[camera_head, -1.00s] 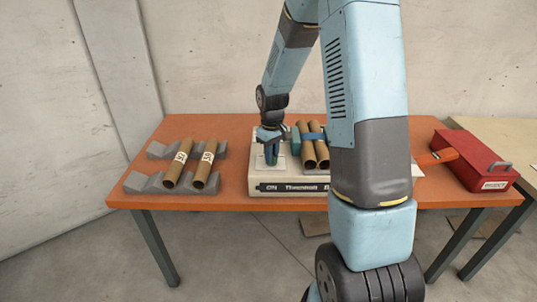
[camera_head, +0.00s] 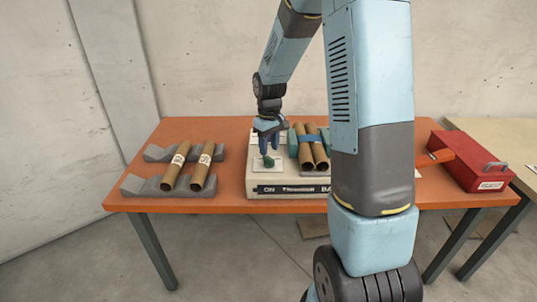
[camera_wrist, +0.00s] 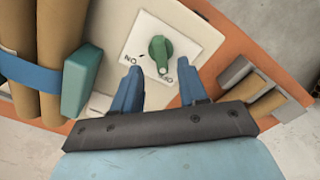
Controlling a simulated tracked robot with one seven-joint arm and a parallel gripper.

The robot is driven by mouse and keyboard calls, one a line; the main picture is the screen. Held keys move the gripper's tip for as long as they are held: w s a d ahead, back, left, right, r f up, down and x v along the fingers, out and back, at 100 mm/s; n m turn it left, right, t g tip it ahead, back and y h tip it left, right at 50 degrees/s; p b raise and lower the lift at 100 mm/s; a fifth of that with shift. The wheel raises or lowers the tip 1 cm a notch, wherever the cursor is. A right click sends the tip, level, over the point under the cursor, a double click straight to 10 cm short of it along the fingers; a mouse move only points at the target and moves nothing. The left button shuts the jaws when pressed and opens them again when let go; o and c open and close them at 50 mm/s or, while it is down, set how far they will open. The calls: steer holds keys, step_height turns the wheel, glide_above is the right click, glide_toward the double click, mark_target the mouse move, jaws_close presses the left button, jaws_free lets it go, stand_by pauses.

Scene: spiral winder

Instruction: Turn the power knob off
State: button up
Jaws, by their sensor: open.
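The power knob (camera_wrist: 160,52) is green and sits on a white plate (camera_wrist: 181,31) on the left part of the cream winder (camera_head: 255,185). In the head view the knob (camera_head: 268,161) is just below my gripper (camera_head: 270,147). My gripper is open and empty. In the wrist view its two blue fingers (camera_wrist: 160,72) stand apart on either side of the knob's near end, and the knob is not gripped. The knob's long side runs roughly up and down in the wrist view. Small labels on the plate are too small to read surely.
Two cardboard tubes (camera_head: 314,155) with a blue band lie on the winder's right part, beside a green block (camera_head: 293,142). Two labelled tubes (camera_head: 202,168) rest on grey cradles (camera_head: 152,187) to the left. A red box (camera_head: 468,160) stands at the right on the orange table (camera_head: 228,130).

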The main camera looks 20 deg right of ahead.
mark_target(269, 157)
step_height(269, 157, up, 9)
steer(key=shift+r, duration=0.15)
steer(key=shift+r, duration=0.1)
stand_by(0.5)
steer(key=s+a+r+m+t, duration=0.1)
steer(key=s+r+m+t, duration=0.15)
steer(key=s+r, duration=0.9)
steer(key=s+r+m+t, duration=0.2)
steer(key=s+t, duration=0.1)
steer(key=s, duration=1.4)
steer(key=shift+a+r, duration=0.15)
steer(key=shift+a, duration=0.05)
